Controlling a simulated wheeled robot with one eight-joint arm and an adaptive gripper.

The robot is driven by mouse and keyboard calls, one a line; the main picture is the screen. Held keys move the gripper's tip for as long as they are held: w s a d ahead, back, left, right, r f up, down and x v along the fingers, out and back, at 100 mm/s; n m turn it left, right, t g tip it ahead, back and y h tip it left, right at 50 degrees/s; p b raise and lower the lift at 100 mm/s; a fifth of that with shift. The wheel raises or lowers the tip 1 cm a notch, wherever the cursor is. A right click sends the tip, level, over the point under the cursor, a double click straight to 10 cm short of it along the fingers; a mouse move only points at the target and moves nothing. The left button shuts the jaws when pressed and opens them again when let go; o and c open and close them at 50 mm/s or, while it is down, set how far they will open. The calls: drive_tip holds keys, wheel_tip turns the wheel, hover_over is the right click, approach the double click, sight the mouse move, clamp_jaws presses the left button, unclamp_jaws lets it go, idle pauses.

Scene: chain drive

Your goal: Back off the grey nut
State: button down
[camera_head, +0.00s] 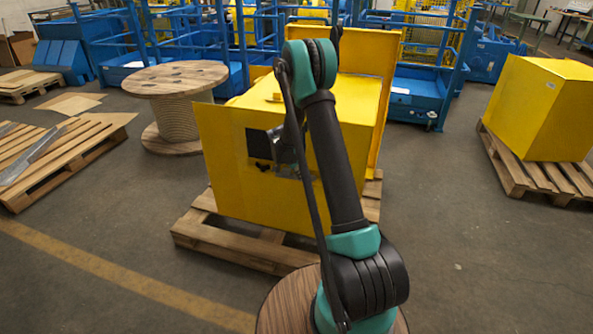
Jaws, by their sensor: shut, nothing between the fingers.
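The yellow machine housing (225,185) stands in the middle of the view on a wooden pallet. A dark square panel (258,144) shows on its front face, with small fittings (264,167) just below it. I cannot make out the grey nut at this size. My arm rises from the bottom, bends at the top and comes down in front of the housing. My gripper (281,152) is at the front face, just right of the dark panel, small and partly hidden by my arm. It is shut and empty. I cannot tell whether it touches anything.
A wooden cable reel (174,108) stands left of the housing, and a pallet (58,150) lies at the far left. Another yellow box (540,108) sits on a pallet at the right. Blue frames (420,95) fill the back. The floor (480,260) at the front right is clear.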

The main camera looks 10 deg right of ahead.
sight(310, 175)
drive_tip(key=shift+w+d+f, duration=0.3)
drive_tip(key=shift+d, duration=0.45)
drive_tip(key=shift+w+d+f, duration=0.25)
drive_tip(key=shift+d+f, duration=0.05)
drive_tip(key=shift+d, duration=0.4)
drive_tip(key=shift+w+d+f, duration=0.3)
drive_tip(key=shift+d, duration=0.45)
drive_tip(key=shift+s+d+n+t, duration=0.15)
drive_tip(key=shift+d+n+t, duration=0.2)
drive_tip(key=shift+n, duration=0.65)
drive_tip(key=shift+s+d+n+t+y, duration=0.15)
drive_tip(key=shift+d+n+t+y, duration=0.3)
drive_tip(key=shift+n, duration=0.65)
drive_tip(key=shift+d, duration=0.5)
